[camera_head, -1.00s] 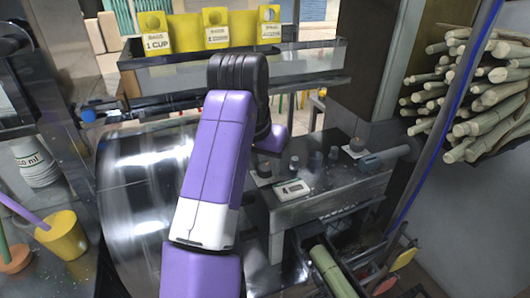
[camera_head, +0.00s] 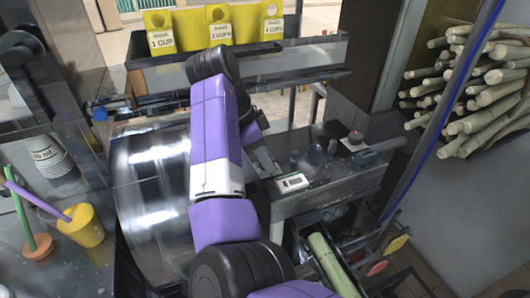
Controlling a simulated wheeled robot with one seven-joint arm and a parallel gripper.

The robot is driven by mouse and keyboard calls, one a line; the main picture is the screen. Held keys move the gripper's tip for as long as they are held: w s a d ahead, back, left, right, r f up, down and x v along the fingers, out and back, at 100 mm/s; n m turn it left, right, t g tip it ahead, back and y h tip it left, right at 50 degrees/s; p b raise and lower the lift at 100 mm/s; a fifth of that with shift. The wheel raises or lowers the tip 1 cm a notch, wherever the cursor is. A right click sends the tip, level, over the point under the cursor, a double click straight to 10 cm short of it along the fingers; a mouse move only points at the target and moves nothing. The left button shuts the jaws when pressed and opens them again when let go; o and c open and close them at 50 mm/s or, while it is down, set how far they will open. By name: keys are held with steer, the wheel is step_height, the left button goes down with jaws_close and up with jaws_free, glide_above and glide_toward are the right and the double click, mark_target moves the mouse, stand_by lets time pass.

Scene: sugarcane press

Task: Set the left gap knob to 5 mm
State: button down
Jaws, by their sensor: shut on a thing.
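My gripper (camera_head: 264,168) points down at the left end of the press's grey top. It is shut on the left gap knob, which its fingers and my arm mostly hide. A small white digital display (camera_head: 292,183) lies just right of and in front of the gripper. Its digits are too small to read for certain. A similar dark knob on a pale plate, the right gap knob (camera_head: 355,138), stands at the right end of the press top, clear of the gripper.
Several dark bolts (camera_head: 313,154) stand between the knobs. A shiny metal drum (camera_head: 150,190) is left of my arm. A yellow cup (camera_head: 82,226) stands at left. Yellow cup-size holders (camera_head: 218,26) line the back. Cane stalks (camera_head: 480,85) are stacked at right.

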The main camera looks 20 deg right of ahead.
steer(key=shift+m+g+p, duration=0.5)
steer(key=shift+m+p, duration=0.2)
steer(key=shift+m, duration=0.5)
steer(key=shift+m+y, duration=0.3)
steer(key=c, duration=0.9)
jaws_free()
steer(key=shift+p+v, duration=0.3)
steer(key=shift+v, duration=3.55)
steer(key=shift+w, duration=0.1)
